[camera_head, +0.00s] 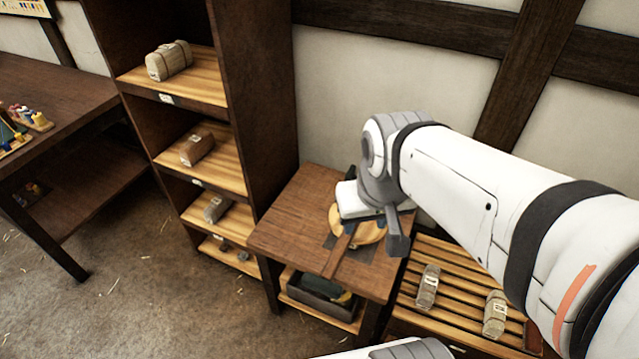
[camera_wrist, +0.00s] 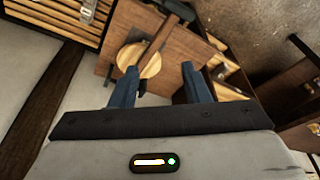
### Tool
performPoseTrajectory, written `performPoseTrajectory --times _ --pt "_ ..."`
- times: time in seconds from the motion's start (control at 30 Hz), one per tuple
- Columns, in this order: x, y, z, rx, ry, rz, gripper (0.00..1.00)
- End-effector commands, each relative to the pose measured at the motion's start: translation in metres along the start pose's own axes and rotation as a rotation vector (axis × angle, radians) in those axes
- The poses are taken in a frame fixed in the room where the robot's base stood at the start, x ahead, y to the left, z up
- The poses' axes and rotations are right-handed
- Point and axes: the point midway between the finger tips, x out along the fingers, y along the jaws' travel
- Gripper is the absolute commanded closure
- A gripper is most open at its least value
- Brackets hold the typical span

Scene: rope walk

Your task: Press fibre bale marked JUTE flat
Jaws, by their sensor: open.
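A press with a round pale wooden plate (camera_head: 371,236) and a dark wooden bar stands on the small wooden table (camera_head: 285,215). In the wrist view the round plate (camera_wrist: 146,66) lies just beyond my left finger, with the bar (camera_wrist: 160,40) running across it. My gripper (camera_wrist: 158,70) is open and empty, pointing down above the press; in the head view it partly covers the plate. Small label-bearing bales lie on a slatted rack, one at its left (camera_head: 428,287) and one at its right (camera_head: 494,313). Their labels are too small to read, so I cannot tell which is JUTE.
A tall dark shelf (camera_head: 258,100) at left holds a bale on its top visible board (camera_head: 169,60), another below (camera_head: 197,149), and smaller items lower. A dark bin (camera_head: 318,296) sits under the small table. A workbench (camera_head: 60,100) stands far left. Floor between is clear.

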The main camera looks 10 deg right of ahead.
Motion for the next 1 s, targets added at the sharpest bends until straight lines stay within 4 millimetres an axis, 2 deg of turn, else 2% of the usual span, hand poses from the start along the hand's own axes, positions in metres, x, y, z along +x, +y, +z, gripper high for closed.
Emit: performPoseTrajectory --times 0.1,0.17,0.27,0.5,0.7,0.83,1.0 --pt "0.013 0.0 -0.006 0.027 -0.017 0.0 0.47" --pt "0.025 -0.006 -0.012 0.053 -0.031 0.0 0.47" --pt "0.056 -0.008 -0.026 0.125 -0.067 0.003 0.47" --pt "0.157 -0.008 -0.058 0.352 -0.162 0.028 0.47" --pt "0.236 -0.008 -0.069 0.512 -0.221 0.057 0.47" --pt "0.268 -0.008 -0.071 0.579 -0.242 0.071 0.47" --pt "0.288 -0.008 -0.07 0.616 -0.254 0.08 0.47"
